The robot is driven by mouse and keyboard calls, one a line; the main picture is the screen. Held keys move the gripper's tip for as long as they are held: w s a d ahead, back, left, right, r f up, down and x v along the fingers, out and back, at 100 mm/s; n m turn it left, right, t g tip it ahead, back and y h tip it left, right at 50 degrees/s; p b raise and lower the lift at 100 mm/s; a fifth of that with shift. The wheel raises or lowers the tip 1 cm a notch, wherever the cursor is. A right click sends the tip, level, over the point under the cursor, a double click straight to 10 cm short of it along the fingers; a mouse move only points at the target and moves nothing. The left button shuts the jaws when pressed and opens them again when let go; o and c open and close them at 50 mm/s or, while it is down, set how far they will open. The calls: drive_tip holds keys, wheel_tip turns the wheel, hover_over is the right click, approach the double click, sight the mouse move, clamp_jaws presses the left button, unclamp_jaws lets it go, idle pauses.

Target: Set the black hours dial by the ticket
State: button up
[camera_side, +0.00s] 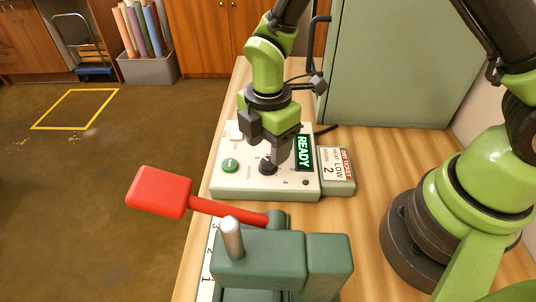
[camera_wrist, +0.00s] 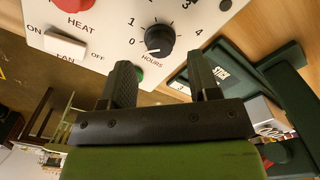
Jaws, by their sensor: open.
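The black hours dial (camera_wrist: 160,38) stands on a white control box, among the numbers 0 to 4 in the wrist view. A white mark shows at its lower-left edge; I cannot tell exactly which number it marks. The dial also shows in the side view (camera_side: 267,168), partly under my gripper. The ticket (camera_side: 335,164) lies right of the box and reads HEAT LOW, HOURS 2. My gripper (camera_wrist: 163,72) is open and empty, its fingers pointing at the box. In the wrist view the dial lies just beyond the gap between the fingertips, apparently not held.
The control box (camera_side: 226,191) also bears a green button (camera_side: 230,165), a lit READY sign (camera_side: 304,153), a red HEAT knob (camera_wrist: 73,3) and a FAN switch (camera_wrist: 66,43). A green press with a red-handled lever (camera_side: 160,191) stands in front. A large green cabinet (camera_side: 390,70) stands behind.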

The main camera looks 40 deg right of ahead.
sight(268, 160)
drive_tip(key=shift+f, duration=1.8)
drive_tip(key=c, duration=0.9)
drive_tip(key=shift+c, duration=0.2)
